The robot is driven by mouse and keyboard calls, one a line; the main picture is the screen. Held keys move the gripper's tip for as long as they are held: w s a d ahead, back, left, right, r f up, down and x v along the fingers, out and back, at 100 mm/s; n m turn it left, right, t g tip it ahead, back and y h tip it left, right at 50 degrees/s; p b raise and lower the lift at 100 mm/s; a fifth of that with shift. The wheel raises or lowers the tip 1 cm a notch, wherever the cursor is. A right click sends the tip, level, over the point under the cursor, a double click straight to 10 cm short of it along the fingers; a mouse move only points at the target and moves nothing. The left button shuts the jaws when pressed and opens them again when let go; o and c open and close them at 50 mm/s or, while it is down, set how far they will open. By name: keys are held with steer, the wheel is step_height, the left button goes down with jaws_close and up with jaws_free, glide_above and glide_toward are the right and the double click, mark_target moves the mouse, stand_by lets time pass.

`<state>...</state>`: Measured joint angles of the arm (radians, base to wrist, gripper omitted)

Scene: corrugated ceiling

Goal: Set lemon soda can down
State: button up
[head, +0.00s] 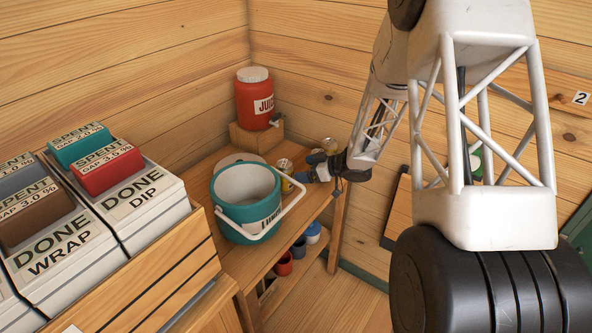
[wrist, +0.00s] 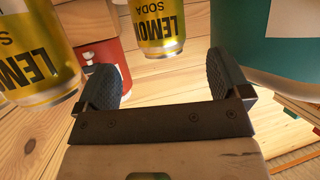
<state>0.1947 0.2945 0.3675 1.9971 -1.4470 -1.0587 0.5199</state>
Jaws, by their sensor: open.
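Two yellow lemon soda cans stand on the wooden shelf top (head: 229,163). One can (head: 285,166) is beside the teal bucket, and the other can (head: 329,145) is farther right, behind my gripper. My gripper (head: 308,172) is low over the shelf top near its right end. In the wrist view my gripper (wrist: 165,80) is open with nothing between its fingers. One can (wrist: 161,27) is ahead of the gap, apart from the fingers. The other can (wrist: 38,52) is left of the left finger, partly cut off by the frame.
The teal bucket (head: 233,215) with a white handle is close to my gripper; it also fills the wrist view's upper right (wrist: 275,50). A red juice jug (head: 256,104) stands on a wooden block behind. Cups (head: 284,263) sit on the lower shelf. Boxes (head: 115,190) are at left.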

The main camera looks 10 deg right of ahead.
steer(key=shift+v, duration=1.7)
steer(key=shift+r, duration=0.1)
step_height(320, 180, up, 12)
steer(key=s+d+m+t+h, duration=0.1)
steer(key=d+m+t+h, duration=0.25)
steer(key=h, duration=0.35)
steer(key=s+d+r+m+h, duration=0.1)
steer(key=s+r+m+h, duration=0.35)
steer(key=s+r, duration=0.4)
steer(key=s+a+r+m+g, duration=0.1)
steer(key=s+a+g, duration=0.1)
steer(key=s, duration=0.9)
steer(key=s+a+r+m+g, duration=0.1)
steer(key=s+a+g, duration=0.1)
steer(key=s, duration=1)
steer(key=s+a+r+m+g, duration=0.1)
steer(key=s+g, duration=0.3)
steer(key=s, duration=0.7)
steer(key=shift+s+a+r+m, duration=0.15)
steer(key=shift+a+r+m, duration=0.05)
steer(key=shift+a+m, duration=0.25)
